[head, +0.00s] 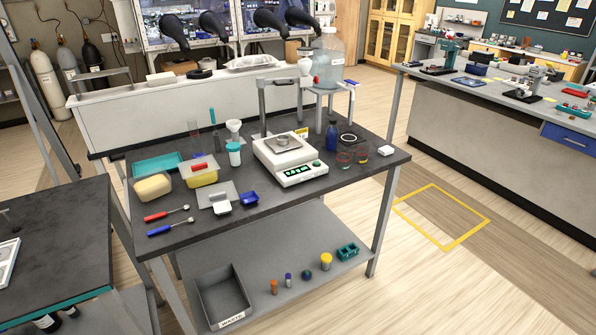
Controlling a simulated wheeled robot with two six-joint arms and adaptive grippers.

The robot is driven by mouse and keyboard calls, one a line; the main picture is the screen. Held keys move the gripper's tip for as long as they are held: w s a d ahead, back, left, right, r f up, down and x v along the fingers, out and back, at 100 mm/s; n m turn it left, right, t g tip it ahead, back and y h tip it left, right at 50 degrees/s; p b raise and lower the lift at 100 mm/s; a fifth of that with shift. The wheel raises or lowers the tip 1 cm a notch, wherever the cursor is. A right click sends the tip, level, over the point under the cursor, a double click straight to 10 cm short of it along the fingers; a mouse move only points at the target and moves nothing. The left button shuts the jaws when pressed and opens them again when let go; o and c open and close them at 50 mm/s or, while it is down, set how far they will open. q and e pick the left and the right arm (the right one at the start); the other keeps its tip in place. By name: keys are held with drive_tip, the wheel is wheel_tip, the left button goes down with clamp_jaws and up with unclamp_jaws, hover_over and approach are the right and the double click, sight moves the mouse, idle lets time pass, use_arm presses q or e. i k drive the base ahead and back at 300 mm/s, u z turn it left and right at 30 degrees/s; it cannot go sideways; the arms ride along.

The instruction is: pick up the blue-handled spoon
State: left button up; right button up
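The blue-handled spoon (160,230) lies flat at the front left of the dark table, close to its front edge. Its handle is at the left and its small metal bowl points right. A red-handled spoon (156,216) lies just behind it, roughly parallel and apart from it. Neither of my grippers shows in the head view.
A grey waste bin (207,304) stands on the lower shelf. Bare tabletop lies right of the spoons.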

sight(171, 226)
drive_tip(key=k, duration=0.45)
drive_tip(key=u, duration=1)
drive_tip(key=i, duration=0.6)
drive_tip(key=z, duration=0.05)
